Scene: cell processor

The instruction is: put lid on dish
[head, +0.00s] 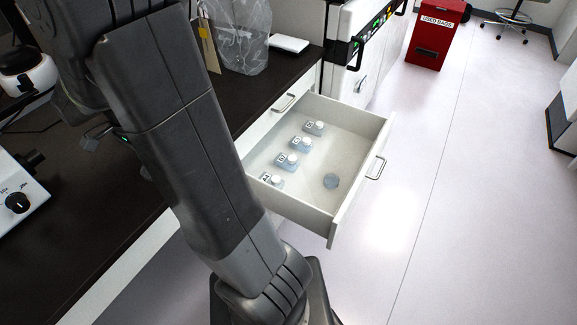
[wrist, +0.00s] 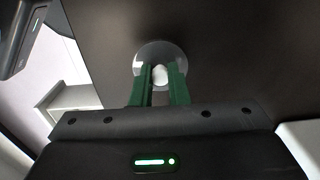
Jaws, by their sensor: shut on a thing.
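In the wrist view, my gripper (wrist: 161,75) has its two green fingers at a clear round piece (wrist: 146,52) with a white spot in the middle. The fingers are shut on this piece. It looks like a lid or a dish; I cannot tell which. It is over the dark worktop; I cannot tell whether it touches it. In the head view, my arm hides most of the gripper and the held piece.
The open drawer (head: 366,137) also holds a row of several small white-capped bottles (head: 287,160). A clear bag (head: 240,35) and a white flat box (head: 288,43) are on the dark worktop (head: 215,105). A white device with a knob (head: 17,203) stands at left.

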